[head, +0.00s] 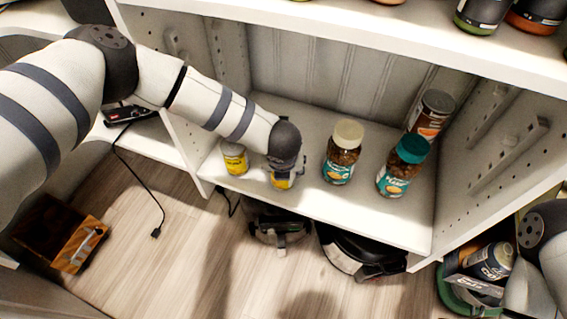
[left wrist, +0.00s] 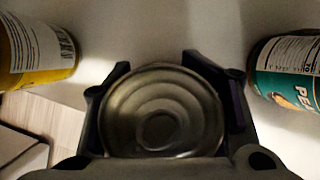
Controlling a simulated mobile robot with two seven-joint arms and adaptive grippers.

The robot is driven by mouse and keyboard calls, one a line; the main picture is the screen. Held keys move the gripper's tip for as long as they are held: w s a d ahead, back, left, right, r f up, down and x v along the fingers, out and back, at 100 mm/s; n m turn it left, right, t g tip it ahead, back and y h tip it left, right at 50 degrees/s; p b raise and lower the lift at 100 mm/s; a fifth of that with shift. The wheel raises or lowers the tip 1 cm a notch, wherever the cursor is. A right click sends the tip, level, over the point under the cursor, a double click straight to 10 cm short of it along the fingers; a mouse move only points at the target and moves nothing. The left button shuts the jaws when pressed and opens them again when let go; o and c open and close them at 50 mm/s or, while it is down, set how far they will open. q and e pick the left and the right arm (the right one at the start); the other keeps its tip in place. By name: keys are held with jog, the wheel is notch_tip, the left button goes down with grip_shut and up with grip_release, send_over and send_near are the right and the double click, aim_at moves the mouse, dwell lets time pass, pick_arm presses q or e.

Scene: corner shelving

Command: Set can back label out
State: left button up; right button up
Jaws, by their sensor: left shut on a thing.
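The can (left wrist: 163,112) shows its round metal end in the left wrist view, between the two dark fingers of my left gripper (left wrist: 165,100). In the head view, a yellow and grey part of the can (head: 281,181) shows just below my left gripper (head: 284,172), at the front of the white shelf (head: 310,205). The gripper is shut on the can and hides most of it, so I cannot tell which way its label faces. My right arm enters at the lower right of the head view, but its gripper is out of the picture.
A yellow-labelled can (head: 234,158) stands left of my gripper. A cream-lidded jar (head: 342,152), a teal-lidded jar (head: 402,166) and a brown can (head: 431,114) stand to the right. Dark appliances (head: 360,252) sit below the shelf. An upper shelf (head: 400,33) hangs above.

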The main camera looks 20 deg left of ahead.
pick_arm(q)
jog(key=shift+r, duration=0.1)
jog(key=shift+f, duration=0.4)
jog(key=o, duration=1.7)
jog(key=shift+o, duration=0.2)
